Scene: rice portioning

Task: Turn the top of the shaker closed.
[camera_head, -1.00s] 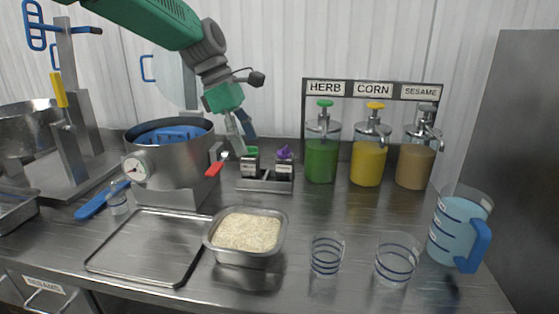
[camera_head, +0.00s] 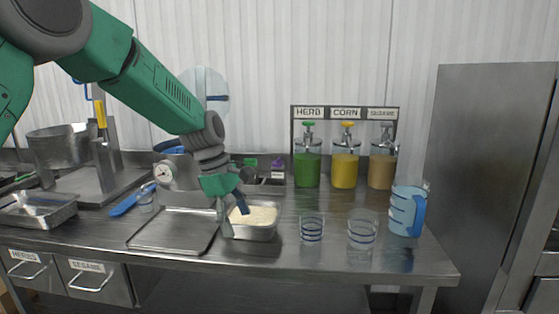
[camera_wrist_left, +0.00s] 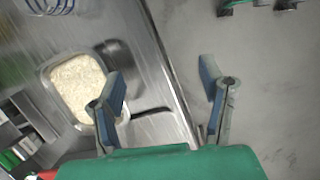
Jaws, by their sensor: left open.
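Two small shakers stand in a metal caddy (camera_head: 267,189) at the back of the counter. One has a green top (camera_head: 251,161); the other has a purple top (camera_head: 277,164). My arm partly covers the green-topped one, and whether either top is turned closed is too small to tell. My left gripper (camera_head: 236,221) is open and empty, above the left part of the rice pan (camera_head: 262,236), nearer the front than the shakers. In the left wrist view its fingers (camera_wrist_left: 161,72) are spread apart with nothing between them.
Herb (camera_head: 307,168), corn (camera_head: 345,169) and sesame (camera_head: 381,171) dispensers stand behind. Two clear cups (camera_head: 312,230) (camera_head: 361,234) and a blue-handled jug (camera_head: 407,210) stand right. An empty tray (camera_head: 172,234) lies left of the rice pan, near a pot with a dial (camera_head: 163,173).

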